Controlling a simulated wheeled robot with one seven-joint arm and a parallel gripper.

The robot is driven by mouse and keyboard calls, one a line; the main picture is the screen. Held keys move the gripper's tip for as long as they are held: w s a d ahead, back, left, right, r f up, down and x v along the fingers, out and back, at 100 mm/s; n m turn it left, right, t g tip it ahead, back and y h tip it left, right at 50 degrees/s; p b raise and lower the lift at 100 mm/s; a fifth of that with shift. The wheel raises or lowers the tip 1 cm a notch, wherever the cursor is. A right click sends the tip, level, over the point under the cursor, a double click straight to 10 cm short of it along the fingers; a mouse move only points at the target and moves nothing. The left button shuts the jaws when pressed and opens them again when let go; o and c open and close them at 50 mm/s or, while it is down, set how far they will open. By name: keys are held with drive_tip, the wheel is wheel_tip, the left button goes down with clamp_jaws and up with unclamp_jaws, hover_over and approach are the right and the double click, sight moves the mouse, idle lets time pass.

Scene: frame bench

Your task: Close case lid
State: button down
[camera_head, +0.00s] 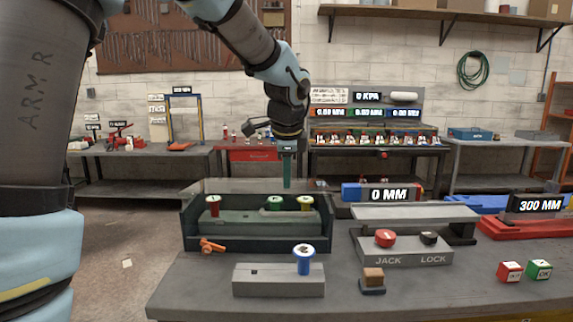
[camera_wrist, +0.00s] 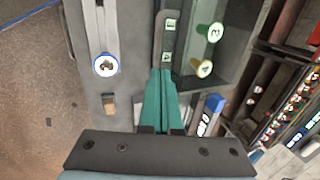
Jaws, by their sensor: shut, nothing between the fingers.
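The dark case (camera_head: 188,222) stands open on the bench, left of centre in the head view. A red, a green and a yellow numbered peg sit in its insert (camera_head: 240,228). An orange latch (camera_head: 212,246) hangs at its front left. A flat grey panel (camera_head: 225,185) shows behind the case; I cannot tell whether it is the lid folded back. My gripper (camera_head: 287,185) points down above the rear part of the case, its teal fingers shut and empty.
A grey block (camera_head: 278,281) with a blue peg (camera_head: 303,260) stands in front of the case. A small brown-topped block (camera_head: 373,280) is to its right. The JACK/LOCK unit (camera_head: 405,250) and a 0 MM display (camera_head: 390,194) stand right of the case. Bench is clear at front left.

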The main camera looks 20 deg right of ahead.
drive_tip(key=p+x, duration=0.1)
drive_tip(key=x, duration=0.7)
drive_tip(key=shift+f+p, duration=0.1)
drive_tip(key=shift+p, duration=0.2)
